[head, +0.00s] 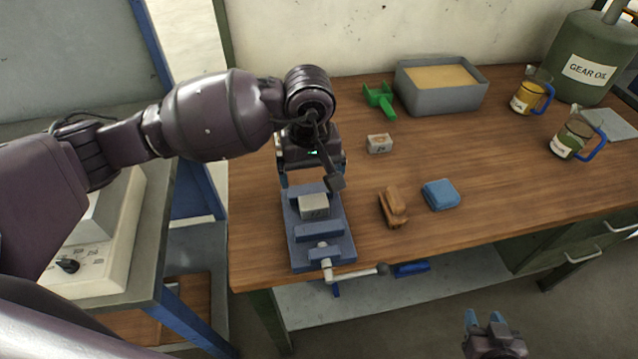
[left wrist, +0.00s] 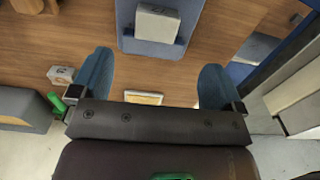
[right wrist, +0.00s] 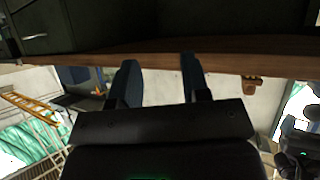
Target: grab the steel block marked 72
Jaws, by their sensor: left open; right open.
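A grey steel block (head: 313,206) sits in the blue vise (head: 306,252) on the bench. A second pale block (head: 379,143) lies on the wood to the right. It shows in the left wrist view (left wrist: 61,73) with a dark mark I cannot read surely. My left gripper (head: 311,178) is open and empty, just behind the vise block. Its blue fingers (left wrist: 157,85) are wide apart. My right gripper (head: 487,322) is open and empty, low in front of the bench.
A green scoop (head: 380,100) and grey sand bin (head: 440,97) stand at the back. A brown brush-like item (head: 393,208) and blue cloth (head: 440,195) lie right of the vise. The vise handle (head: 355,272) sticks out at the front edge. Oil jugs (head: 530,93) stand far right.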

